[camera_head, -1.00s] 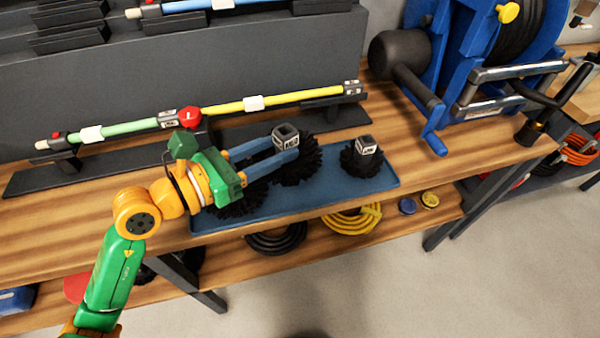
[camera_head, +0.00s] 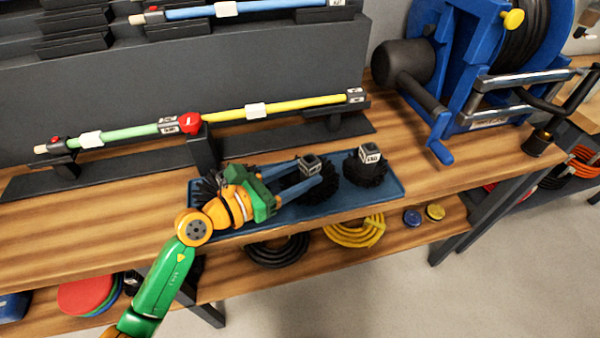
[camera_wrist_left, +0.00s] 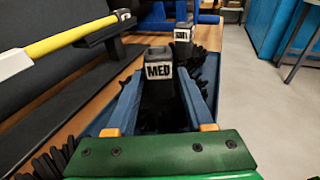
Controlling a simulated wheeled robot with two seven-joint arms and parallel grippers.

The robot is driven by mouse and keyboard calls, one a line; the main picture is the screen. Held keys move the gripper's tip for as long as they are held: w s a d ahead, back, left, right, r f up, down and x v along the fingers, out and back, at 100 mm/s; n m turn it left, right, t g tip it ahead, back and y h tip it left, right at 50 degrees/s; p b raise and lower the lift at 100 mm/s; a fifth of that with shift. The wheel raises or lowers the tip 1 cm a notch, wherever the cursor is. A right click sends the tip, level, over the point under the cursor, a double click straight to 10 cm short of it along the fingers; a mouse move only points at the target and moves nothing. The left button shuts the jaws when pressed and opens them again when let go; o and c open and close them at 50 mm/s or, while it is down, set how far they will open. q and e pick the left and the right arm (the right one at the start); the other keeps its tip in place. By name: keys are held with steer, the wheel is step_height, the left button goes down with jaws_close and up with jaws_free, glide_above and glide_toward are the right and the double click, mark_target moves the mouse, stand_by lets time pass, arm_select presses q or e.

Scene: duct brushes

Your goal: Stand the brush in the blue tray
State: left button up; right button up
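The blue tray (camera_head: 398,194) lies along the bench front. The brush with a grey square socket marked MED (camera_head: 310,166) is upright over the tray's middle. Its black bristles are partly behind my fingers, and I cannot tell whether they rest on the tray. My left gripper (camera_head: 312,172) reaches in from the left, its blue fingers on both sides of the socket, closed on it. The left wrist view shows the MED socket (camera_wrist_left: 158,72) between the fingertips. Another brush (camera_head: 370,170) stands at the tray's right end. Dark bristles (camera_head: 205,190) show at the left end, mostly hidden. My right gripper is not in view.
Behind the tray, a green and yellow pole (camera_head: 280,107) lies on dark supports with a red knob (camera_head: 190,123). A blue hose reel (camera_head: 450,80) stands right. Coiled hoses (camera_head: 355,232) lie on the lower shelf. Bare bench top lies right of the tray.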

arm_select(q)
steer(key=shift+r, duration=0.15)
steer(key=b+v, duration=0.2)
steer(key=v, duration=0.9)
steer(key=shift+s+a+b, duration=0.15)
steer(key=shift+b, duration=0.15)
steer(key=shift+s+a+r, duration=0.1)
steer(key=shift+s+a, duration=0.1)
steer(key=shift+s, duration=0.05)
